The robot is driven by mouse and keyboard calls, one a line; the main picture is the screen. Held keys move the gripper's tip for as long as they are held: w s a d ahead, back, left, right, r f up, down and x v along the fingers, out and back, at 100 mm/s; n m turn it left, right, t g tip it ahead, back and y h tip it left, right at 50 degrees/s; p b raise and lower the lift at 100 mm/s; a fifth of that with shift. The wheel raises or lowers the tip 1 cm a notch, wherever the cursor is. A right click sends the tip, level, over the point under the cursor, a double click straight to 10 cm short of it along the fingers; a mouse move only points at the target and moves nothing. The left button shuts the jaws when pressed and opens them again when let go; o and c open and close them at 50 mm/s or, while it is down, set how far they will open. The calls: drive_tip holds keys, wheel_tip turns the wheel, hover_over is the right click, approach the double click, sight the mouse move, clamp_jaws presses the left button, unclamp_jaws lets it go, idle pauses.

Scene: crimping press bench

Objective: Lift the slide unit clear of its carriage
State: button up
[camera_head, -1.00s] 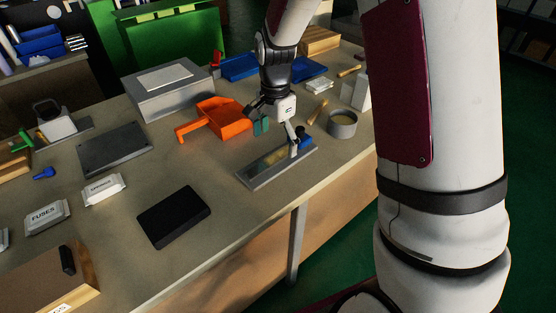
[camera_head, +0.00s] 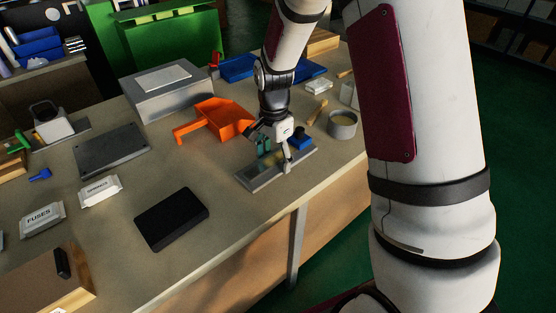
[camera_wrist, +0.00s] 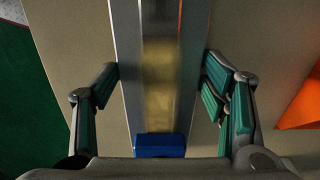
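A long grey metal carriage (camera_head: 255,181) lies near the front edge of the bench. In the wrist view it shows as a channel with pale side rails (camera_wrist: 192,60). A blurred brass-yellow strip (camera_wrist: 159,75) runs along its middle, with a blue block (camera_wrist: 160,145) at the bottom of the view. The blue block also shows at the right end in the head view (camera_head: 301,141). I cannot tell exactly where the slide unit ends and the carriage begins. My gripper (camera_head: 275,154) is open and empty, low over the carriage; its fingers (camera_wrist: 162,78) stand on either side of it.
An orange scoop-like tray (camera_head: 222,118) lies behind the carriage, close to my gripper. A round tin (camera_head: 342,125) and a wooden-handled tool (camera_head: 317,112) are to the right. A black pad (camera_head: 172,218) lies to the left, with bare bench between.

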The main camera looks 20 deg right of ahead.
drive_tip(key=c, duration=0.8)
drive_tip(key=shift+r, duration=0.1)
